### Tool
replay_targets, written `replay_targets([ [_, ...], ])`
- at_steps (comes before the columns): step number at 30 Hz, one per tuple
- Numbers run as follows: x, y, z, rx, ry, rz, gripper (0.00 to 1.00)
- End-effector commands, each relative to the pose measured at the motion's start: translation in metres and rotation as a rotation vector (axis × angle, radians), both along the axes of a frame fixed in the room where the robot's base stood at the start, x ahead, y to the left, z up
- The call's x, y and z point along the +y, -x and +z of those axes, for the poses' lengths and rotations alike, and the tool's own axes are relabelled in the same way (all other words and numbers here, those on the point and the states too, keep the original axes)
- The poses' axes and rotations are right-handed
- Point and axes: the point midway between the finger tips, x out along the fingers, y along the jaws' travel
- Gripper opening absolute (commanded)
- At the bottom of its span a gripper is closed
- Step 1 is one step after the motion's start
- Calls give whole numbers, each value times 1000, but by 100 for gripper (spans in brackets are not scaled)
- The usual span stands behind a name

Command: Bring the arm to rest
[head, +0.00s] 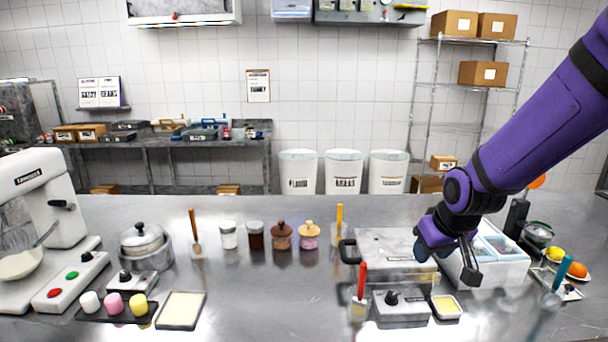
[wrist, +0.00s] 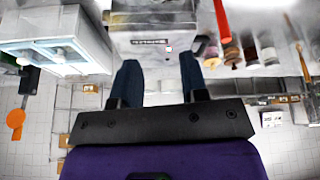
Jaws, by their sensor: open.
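My purple arm reaches in from the upper right in the head view. My gripper (head: 452,262) hangs above the counter, at the right part of the steel box-shaped appliance (head: 385,240) and in front of the white container. In the wrist view my gripper (wrist: 160,75) shows its two dark fingers apart with nothing between them. Past the fingertips in that view is the steel appliance (wrist: 155,22). I cannot tell the exact gap between my fingers and the appliance.
The white container (head: 497,272) stands close at the right. A red-handled tool (head: 362,280) and a small cream dish (head: 446,307) are in front. A mixer (head: 40,200) stands far left. The counter's left middle (head: 265,290) is clear.

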Motion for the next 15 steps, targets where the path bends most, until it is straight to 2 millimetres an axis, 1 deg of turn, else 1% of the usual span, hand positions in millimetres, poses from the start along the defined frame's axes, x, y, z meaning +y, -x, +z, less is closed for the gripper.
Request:
replay_targets([
  [1,-2,8,17,-12,2,-9,41],
  [6,-11,41,59,-22,7,-44,41],
  [11,-18,75,93,-31,4,-80,41],
  [15,-25,109,119,-40,-1,-111,41],
])
